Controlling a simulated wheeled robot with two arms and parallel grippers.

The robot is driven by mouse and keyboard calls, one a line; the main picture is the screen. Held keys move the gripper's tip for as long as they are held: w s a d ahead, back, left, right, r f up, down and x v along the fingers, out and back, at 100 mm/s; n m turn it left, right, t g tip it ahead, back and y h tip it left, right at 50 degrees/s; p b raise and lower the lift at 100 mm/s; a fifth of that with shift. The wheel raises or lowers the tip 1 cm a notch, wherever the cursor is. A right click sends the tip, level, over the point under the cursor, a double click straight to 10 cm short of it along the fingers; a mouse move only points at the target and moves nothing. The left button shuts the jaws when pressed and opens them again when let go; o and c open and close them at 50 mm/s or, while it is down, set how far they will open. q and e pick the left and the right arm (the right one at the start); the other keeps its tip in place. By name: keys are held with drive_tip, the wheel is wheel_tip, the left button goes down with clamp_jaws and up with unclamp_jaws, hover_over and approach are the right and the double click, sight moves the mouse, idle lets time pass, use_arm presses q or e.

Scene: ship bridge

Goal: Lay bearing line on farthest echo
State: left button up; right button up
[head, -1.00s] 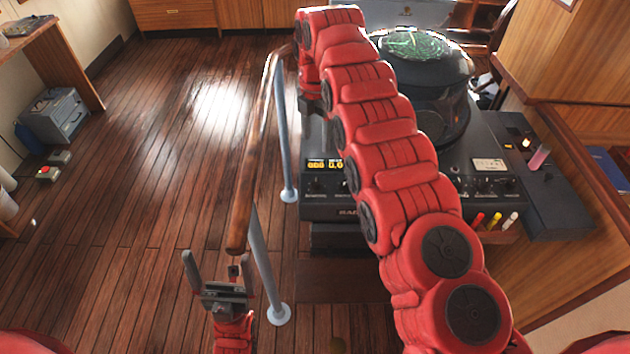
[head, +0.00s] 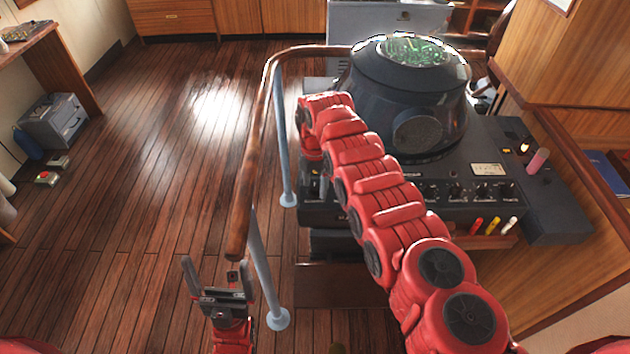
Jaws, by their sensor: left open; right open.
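The radar console (head: 400,215) has a round dark housing with a green lit screen (head: 405,48) on top. The screen is seen at a slant and its echoes are too small to tell apart. Several black knobs (head: 482,191) line the front panel. My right arm crosses in front of the console. My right gripper (head: 314,190) points down at the panel's left end, near the knobs there; its fingers are small and dark, and contact cannot be told. My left gripper (head: 216,277) is open and empty, low over the floor left of the rail.
A wooden handrail (head: 255,130) on grey-blue posts curves around the console's left and back. Red, yellow and white markers (head: 492,226) sit in a holder at the front right. A grey box (head: 54,122) stands at the left wall.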

drive_tip(key=shift+f, duration=0.1)
clamp_jaws()
idle(0.3)
